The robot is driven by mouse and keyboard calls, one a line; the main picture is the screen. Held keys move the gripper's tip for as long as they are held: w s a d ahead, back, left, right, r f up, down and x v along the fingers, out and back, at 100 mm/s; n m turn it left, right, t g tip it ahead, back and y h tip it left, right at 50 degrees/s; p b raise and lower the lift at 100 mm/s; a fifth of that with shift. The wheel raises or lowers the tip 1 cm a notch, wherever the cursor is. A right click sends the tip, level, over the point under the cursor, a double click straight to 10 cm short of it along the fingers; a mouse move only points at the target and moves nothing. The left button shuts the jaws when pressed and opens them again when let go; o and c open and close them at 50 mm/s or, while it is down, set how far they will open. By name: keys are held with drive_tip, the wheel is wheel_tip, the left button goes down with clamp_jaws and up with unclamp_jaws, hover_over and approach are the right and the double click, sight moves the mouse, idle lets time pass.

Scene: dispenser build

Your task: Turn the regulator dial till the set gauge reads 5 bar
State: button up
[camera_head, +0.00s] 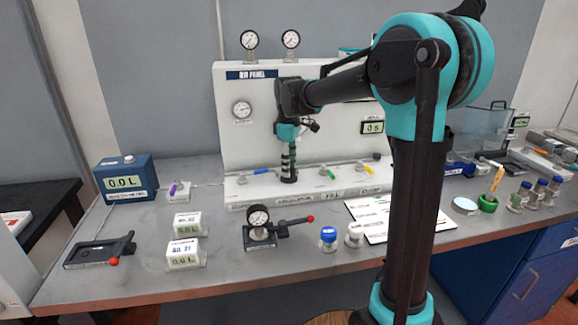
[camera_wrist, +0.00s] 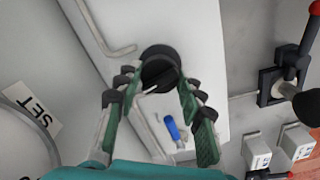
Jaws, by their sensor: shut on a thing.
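The regulator dial is a round black knob (camera_wrist: 160,68) on the white panel, seen in the wrist view. My gripper (camera_wrist: 155,88) has its green-padded fingers closed around it, one on each side. In the head view my gripper (camera_head: 289,165) points down at the front of the AIR PANEL (camera_head: 340,95), and the dial there is mostly hidden by the fingers. The set gauge is probably the round white one (camera_head: 242,109) on the panel's left; its needle is too small to read. In the wrist view only part of a gauge rim (camera_wrist: 30,125) shows, beside a SET label (camera_wrist: 45,119).
Blue (camera_head: 262,171), green (camera_head: 327,173) and yellow (camera_head: 368,168) levers sit along the panel's foot. Two gauges (camera_head: 250,40) (camera_head: 291,39) stand on its top. A red-handled fixture with a gauge (camera_head: 260,225) and small display boxes (camera_head: 185,254) stand in front.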

drive_tip(key=m, duration=0.4)
drive_tip(key=shift+m, duration=0.3)
drive_tip(key=m, duration=0.4)
drive_tip(key=shift+m, duration=0.4)
drive_tip(key=o, duration=1.2)
drive_tip(key=shift+c, duration=0.2)
wheel_tip(320, 180, up, 12)
